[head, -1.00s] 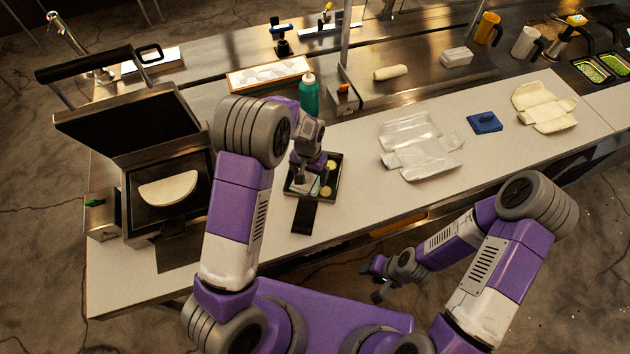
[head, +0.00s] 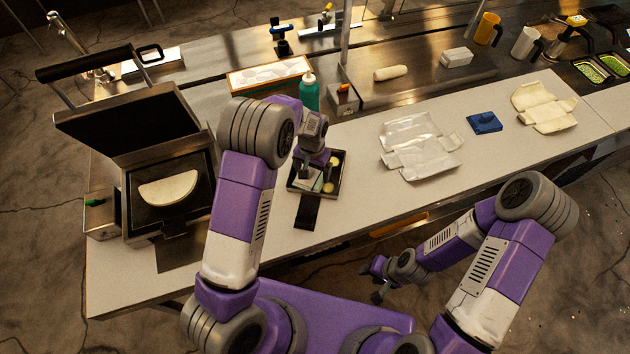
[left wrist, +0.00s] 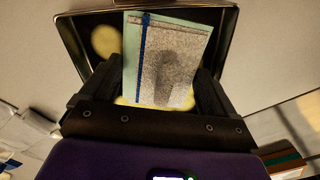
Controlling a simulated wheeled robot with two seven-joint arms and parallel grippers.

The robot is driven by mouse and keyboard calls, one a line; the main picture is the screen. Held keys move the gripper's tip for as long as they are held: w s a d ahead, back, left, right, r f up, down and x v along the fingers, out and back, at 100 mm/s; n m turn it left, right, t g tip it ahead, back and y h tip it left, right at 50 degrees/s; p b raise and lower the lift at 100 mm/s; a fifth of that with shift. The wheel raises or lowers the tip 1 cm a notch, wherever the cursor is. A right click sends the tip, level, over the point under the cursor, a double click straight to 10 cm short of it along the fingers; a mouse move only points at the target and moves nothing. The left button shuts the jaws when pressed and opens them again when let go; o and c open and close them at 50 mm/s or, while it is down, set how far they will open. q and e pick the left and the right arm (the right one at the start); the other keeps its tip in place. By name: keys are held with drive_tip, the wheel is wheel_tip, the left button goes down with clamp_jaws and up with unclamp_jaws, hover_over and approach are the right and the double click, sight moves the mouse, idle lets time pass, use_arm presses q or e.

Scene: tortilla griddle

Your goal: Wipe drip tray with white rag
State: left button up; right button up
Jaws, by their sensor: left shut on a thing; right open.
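The drip tray (head: 341,180) is a shallow black tray with a dark handle (head: 307,212), lying on the white counter in the head view. Yellowish spots show on its floor, and its rim also shows in the left wrist view (left wrist: 232,40). My left gripper (head: 314,176) is inside the tray and shut on the rag (left wrist: 172,65), which is whitish grey with a blue stripe and a pale green edge. The rag appears to lie against the tray floor; exact contact is hard to tell. My right gripper (head: 379,283) is open and empty, off the counter's front edge.
A griddle press (head: 165,190) with raised lid and a folded tortilla (head: 168,189) stands left. A green bottle (head: 309,93) stands behind the tray. Foil wrap (head: 421,148) and a blue block (head: 485,122) lie right. Counter between tray and foil is clear.

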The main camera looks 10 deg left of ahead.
use_arm(q)
drive_tip(key=shift+w+a, duration=0.25)
drive_tip(key=shift+w, duration=0.4)
drive_tip(key=shift+w+a, duration=0.25)
drive_tip(key=shift+w, duration=0.4)
drive_tip(key=shift+w+a, duration=0.25)
drive_tip(key=shift+w, duration=0.4)
drive_tip(key=shift+w+d+b, duration=0.15)
drive_tip(key=shift+w+d, duration=0.05)
drive_tip(key=shift+d, duration=0.9)
drive_tip(key=shift+w+d+b, duration=0.15)
drive_tip(key=shift+d, duration=0.95)
drive_tip(key=shift+s+a, duration=0.2)
drive_tip(key=shift+a, duration=0.95)
drive_tip(key=shift+s+a, duration=0.2)
drive_tip(key=shift+a, duration=0.95)
drive_tip(key=shift+r, duration=0.1)
